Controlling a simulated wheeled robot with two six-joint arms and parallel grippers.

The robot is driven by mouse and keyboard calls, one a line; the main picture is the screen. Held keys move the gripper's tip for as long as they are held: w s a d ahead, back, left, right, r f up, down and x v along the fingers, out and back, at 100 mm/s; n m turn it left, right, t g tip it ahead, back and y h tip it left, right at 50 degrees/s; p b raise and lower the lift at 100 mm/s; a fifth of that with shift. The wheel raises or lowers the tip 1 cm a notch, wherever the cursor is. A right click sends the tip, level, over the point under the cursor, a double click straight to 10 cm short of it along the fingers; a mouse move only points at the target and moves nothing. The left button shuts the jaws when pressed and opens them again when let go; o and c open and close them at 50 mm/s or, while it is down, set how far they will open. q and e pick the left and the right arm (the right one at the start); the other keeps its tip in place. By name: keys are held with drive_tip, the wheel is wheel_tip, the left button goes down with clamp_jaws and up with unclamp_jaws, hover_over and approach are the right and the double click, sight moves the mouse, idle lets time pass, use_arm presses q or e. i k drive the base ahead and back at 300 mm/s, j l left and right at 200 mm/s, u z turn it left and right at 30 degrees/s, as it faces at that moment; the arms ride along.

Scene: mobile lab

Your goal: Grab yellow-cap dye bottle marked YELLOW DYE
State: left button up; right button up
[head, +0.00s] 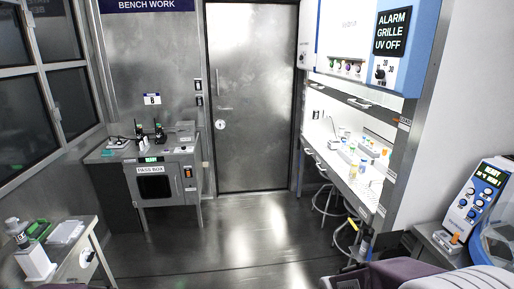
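Several small bottles and tubes stand on the white work surface of the lit hood (345,177) at the right. The labels are too small to read, so I cannot tell which one is marked YELLOW DYE. Neither of my grippers shows in the head view.
Stools (325,208) stand under the hood's front edge. A pass box (154,186) sits by the back wall, left of a closed metal door (250,100). A blue-and-white device (476,200) stands at right. The middle floor (235,235) is clear.

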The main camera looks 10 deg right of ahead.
sight(353, 171)
drive_tip(key=i+z, duration=0.2)
drive_tip(key=i, duration=0.35)
drive_tip(key=i+j+z, duration=0.15)
drive_tip(key=i, duration=0.4)
drive_tip(key=i+j+z, duration=0.2)
drive_tip(key=i, duration=0.3)
drive_tip(key=i+j+z, duration=0.15)
drive_tip(key=i+j, duration=0.2)
drive_tip(key=i, duration=0.2)
drive_tip(key=i+j+z, duration=0.4)
drive_tip(key=z, duration=0.25)
drive_tip(key=i+j+z, duration=0.45)
drive_tip(key=j+z, duration=0.15)
drive_tip(key=i+j+z, duration=0.1)
drive_tip(key=j+z, duration=0.25)
drive_tip(key=i+j+z, duration=0.1)
drive_tip(key=j+z, duration=0.2)
drive_tip(key=j, duration=0.2)
drive_tip(key=j+z, duration=0.35)
